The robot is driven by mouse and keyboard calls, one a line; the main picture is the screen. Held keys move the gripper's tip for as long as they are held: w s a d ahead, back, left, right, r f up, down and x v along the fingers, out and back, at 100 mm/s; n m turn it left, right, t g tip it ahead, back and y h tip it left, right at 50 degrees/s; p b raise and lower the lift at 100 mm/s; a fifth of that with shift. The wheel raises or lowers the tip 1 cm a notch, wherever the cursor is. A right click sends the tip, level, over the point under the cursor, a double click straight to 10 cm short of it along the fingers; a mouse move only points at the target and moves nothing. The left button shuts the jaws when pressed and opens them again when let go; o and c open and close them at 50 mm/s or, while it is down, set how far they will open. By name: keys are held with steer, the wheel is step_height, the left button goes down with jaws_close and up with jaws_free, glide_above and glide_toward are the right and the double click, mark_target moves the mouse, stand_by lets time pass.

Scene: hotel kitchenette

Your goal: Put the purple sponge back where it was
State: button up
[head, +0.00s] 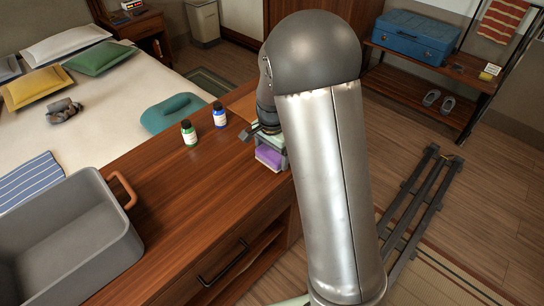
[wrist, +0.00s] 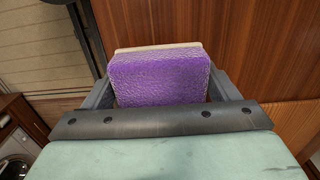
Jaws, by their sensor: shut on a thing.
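The purple sponge (head: 268,157) is at the right edge of the wooden counter in the head view, partly covered by my gripper (head: 271,143). In the wrist view the purple sponge (wrist: 160,78) sits between the two dark fingers of my gripper (wrist: 160,70), which is shut on it. A pale cream layer runs along the sponge's far edge. My arm hides the area to the right of the sponge in the head view. I cannot tell whether the sponge touches the counter.
A blue bottle (head: 219,115) and a green-labelled bottle (head: 189,133) stand on the wooden counter (head: 190,190), left of my gripper. A grey bin with an orange handle (head: 75,235) stands at the counter's left. The counter between bin and sponge is clear.

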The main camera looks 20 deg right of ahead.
mark_target(272, 152)
steer(key=shift+f, duration=0.75)
steer(key=shift+f, duration=0.15)
steer(key=o, duration=0.9)
step_height(272, 152, up, 12)
steer(key=shift+s, duration=0.1)
steer(key=s+n, duration=0.4)
steer(key=s, duration=0.4)
steer(key=s+n, duration=0.4)
steer(key=s, duration=0.5)
steer(key=s+a+n, duration=0.1)
steer(key=s+n, duration=0.3)
steer(key=s, duration=0.4)
steer(key=shift+s+a+r, duration=0.1)
steer(key=shift+s+r, duration=0.1)
steer(key=shift+s, duration=0.1)
